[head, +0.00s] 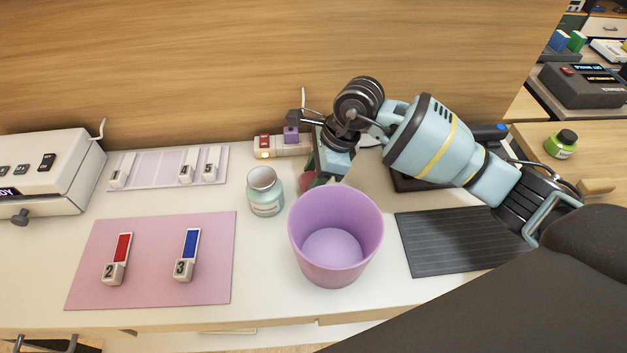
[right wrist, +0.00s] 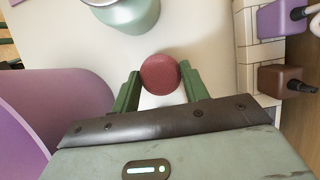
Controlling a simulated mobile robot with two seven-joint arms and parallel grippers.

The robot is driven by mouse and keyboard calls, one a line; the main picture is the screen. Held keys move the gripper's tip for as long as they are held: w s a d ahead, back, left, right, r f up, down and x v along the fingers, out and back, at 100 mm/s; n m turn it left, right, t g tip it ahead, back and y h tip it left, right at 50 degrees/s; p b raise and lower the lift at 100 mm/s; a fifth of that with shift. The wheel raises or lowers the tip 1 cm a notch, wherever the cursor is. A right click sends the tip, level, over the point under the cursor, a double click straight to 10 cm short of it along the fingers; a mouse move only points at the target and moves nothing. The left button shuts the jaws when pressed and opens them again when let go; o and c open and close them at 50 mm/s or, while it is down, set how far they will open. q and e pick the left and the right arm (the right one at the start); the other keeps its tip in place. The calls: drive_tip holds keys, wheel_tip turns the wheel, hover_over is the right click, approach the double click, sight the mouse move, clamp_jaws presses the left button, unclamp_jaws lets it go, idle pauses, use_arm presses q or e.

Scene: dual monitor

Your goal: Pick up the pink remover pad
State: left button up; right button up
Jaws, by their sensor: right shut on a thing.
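The pink remover pad (right wrist: 160,75) shows as a round, dull red-pink disc between the two green fingers of my right gripper (right wrist: 160,80) in the right wrist view. The fingers are shut on its sides. In the head view my right gripper (head: 312,175) points down just behind the purple bin, and the pad is mostly hidden by the fingers. I cannot tell whether the pad still touches the white table (head: 265,313). My left gripper is not in view.
A purple bin (head: 334,275) stands in front of the gripper, with a pale green jar (head: 265,195) to its left. A block rack (head: 290,147) is behind. A dark ribbed mat (head: 450,242) lies right; a pink mat (head: 145,262) with two numbered sticks lies left.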

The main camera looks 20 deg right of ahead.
wheel_tip(320, 180, up, 7)
drive_tip(key=shift+f, duration=0.1)
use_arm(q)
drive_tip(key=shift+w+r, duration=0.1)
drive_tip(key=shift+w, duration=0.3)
use_arm(e)
drive_tip(key=shift+r, duration=0.35)
